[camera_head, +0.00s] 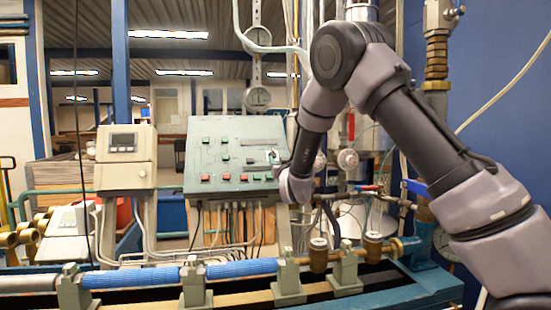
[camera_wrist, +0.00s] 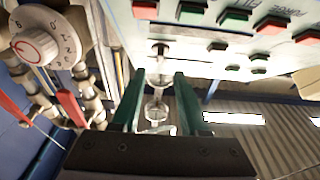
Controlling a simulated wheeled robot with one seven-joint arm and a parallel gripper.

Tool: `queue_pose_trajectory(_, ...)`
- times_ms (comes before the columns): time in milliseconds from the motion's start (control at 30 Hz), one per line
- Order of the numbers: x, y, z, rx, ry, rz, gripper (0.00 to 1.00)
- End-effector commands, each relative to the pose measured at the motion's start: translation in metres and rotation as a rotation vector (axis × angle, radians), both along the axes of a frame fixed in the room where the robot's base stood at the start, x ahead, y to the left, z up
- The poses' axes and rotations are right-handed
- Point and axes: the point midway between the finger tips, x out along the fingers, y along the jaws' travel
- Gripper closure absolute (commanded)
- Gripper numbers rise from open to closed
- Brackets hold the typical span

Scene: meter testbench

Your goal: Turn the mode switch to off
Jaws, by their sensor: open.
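The green control panel (camera_head: 212,150) faces me in the head view, with red and green buttons on its sloped face. In the wrist view the panel (camera_wrist: 235,55) is upside down along the top. A small dark knob on a light plate (camera_wrist: 158,48), probably the mode switch, shows near the panel's edge; its setting is too small to read. My gripper (camera_wrist: 158,74) is open and empty, with its two green fingers on either side of the line to this knob. The fingertips appear just short of it. In the head view my gripper (camera_head: 274,158) is at the panel's right edge, partly hidden.
A white dial with a red pointer (camera_wrist: 35,47) and pipes lie left in the wrist view. A hanging round gauge (camera_head: 257,98) is behind the panel. A meter box (camera_head: 125,145) stands left of it. Blue pipe sections (camera_head: 240,268) and clamps run along the bench in front.

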Motion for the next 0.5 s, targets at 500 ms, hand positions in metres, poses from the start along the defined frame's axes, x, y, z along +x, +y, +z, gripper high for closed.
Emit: queue_pose_trajectory(500, -0.036, -0.01, -0.006, 0.0, -0.001, 0.0, 0.56)
